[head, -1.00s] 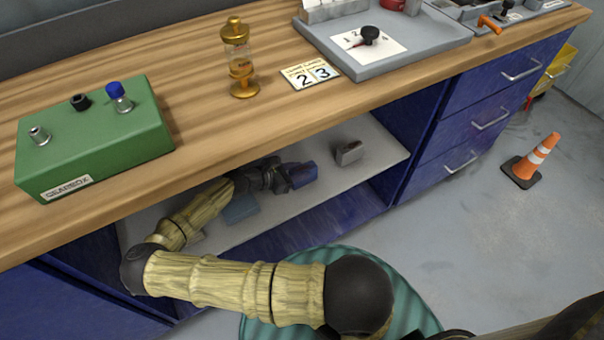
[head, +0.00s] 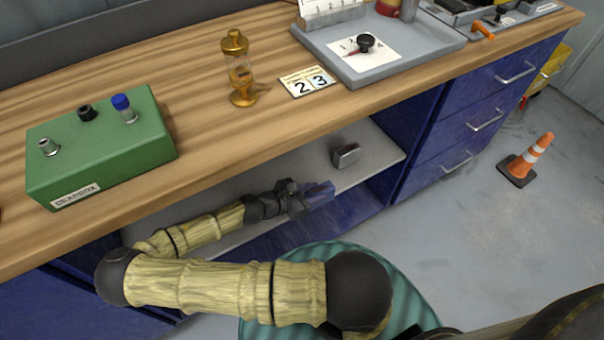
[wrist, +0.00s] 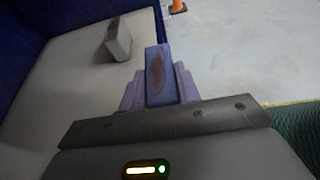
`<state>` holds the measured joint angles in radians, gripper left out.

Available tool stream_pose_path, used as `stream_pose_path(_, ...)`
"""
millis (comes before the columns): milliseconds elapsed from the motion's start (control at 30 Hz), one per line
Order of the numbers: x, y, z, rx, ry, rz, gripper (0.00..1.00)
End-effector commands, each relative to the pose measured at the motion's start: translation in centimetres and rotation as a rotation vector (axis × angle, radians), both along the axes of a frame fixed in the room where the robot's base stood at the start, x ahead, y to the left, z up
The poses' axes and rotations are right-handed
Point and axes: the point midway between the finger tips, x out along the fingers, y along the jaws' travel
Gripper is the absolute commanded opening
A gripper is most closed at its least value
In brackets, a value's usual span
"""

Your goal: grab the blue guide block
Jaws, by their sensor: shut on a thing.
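The blue guide block (head: 323,189) is held in my gripper (head: 308,194), at the front edge of the grey shelf under the bench. In the wrist view the block (wrist: 157,75) stands between the two purple-tinted fingers of my gripper (wrist: 160,92), with a reddish-brown patch on its face. The fingers are shut on it. Its lower end is hidden by the gripper body.
A grey block (head: 346,155) stands on the shelf (head: 375,150) behind and right of my gripper; it also shows in the wrist view (wrist: 118,40). The wooden bench top (head: 200,120) overhangs the shelf. Blue drawers (head: 465,125) close its right side.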

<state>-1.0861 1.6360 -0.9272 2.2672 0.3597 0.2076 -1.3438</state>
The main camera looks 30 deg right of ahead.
Motion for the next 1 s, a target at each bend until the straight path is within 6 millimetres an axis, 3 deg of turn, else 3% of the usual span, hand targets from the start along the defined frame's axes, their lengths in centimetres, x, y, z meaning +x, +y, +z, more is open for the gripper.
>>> stream_pose_path(133, -3.8, -0.2, 0.3, -0.003, 0.004, -0.002, 0.00)
stream_pose_path(333, -6.7, -0.3, 0.1, -0.002, 0.000, -0.001, 0.00)
stream_pose_path(500, -7.5, -0.4, 0.1, -0.002, -0.001, -0.004, 0.00)
stream_pose_path(1000, -7.4, -0.2, 0.1, -0.002, -0.001, 0.003, 0.00)
